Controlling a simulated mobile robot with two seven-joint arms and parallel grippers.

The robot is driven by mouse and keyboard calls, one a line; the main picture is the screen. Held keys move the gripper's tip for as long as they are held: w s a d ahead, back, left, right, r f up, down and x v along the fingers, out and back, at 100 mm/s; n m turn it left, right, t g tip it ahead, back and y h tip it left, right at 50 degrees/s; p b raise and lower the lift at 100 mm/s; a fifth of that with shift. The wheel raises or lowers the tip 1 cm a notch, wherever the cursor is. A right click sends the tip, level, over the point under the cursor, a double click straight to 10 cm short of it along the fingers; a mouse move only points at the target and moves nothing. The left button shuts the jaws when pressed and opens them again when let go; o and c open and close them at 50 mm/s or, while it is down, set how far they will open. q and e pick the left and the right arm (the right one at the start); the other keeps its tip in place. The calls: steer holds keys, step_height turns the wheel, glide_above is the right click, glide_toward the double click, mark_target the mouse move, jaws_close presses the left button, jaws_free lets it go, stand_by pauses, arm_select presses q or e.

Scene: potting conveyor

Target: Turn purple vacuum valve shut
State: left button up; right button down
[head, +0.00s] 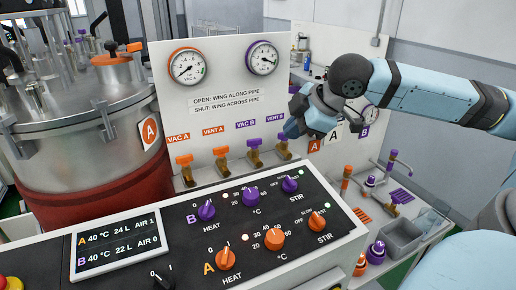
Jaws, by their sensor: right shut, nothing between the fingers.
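The purple VAC B valve (254,144) is third from the left in the row of valves below the white panel. Its purple wing looks wide, lying across its brass body, though it is small here. The purple VENT B valve (283,138) is just to its right. My right gripper (291,129) is shut and empty, in front of the panel and just above the VENT B valve, up and right of the VAC B valve. I cannot tell whether it touches anything. My left gripper is out of view.
The orange VAC A (184,160) and VENT A (221,152) valves stand to the left. Two gauges (262,58) sit above the label (224,101). A knob console (180,243) fills the front. A steel vessel (80,110) stands at left, a grey bin (402,236) at right.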

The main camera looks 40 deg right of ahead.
mark_target(258, 145)
steer(key=b+x, duration=0.1)
steer(key=x, duration=0.7)
steer(key=shift+w+f, duration=0.15)
steer(key=shift+f, duration=0.05)
steer(key=w, duration=0.1)
steer(key=w+d, duration=0.1)
steer(key=w, duration=0.1)
steer(key=shift+w+f, duration=0.1)
steer(key=shift+f, duration=0.1)
steer(key=shift+w+d, duration=0.3)
steer(key=shift+w, duration=0.15)
steer(key=p, duration=0.2)
steer(key=n+p, duration=0.1)
steer(key=p, duration=0.1)
steer(key=shift+w+d+r+y, duration=0.2)
steer(key=shift+w+d+y, duration=0.05)
steer(key=shift+y, duration=0.15)
steer(key=shift+w+f+p, duration=0.1)
steer(key=shift+p, duration=0.2)
steer(key=shift+d, duration=0.1)
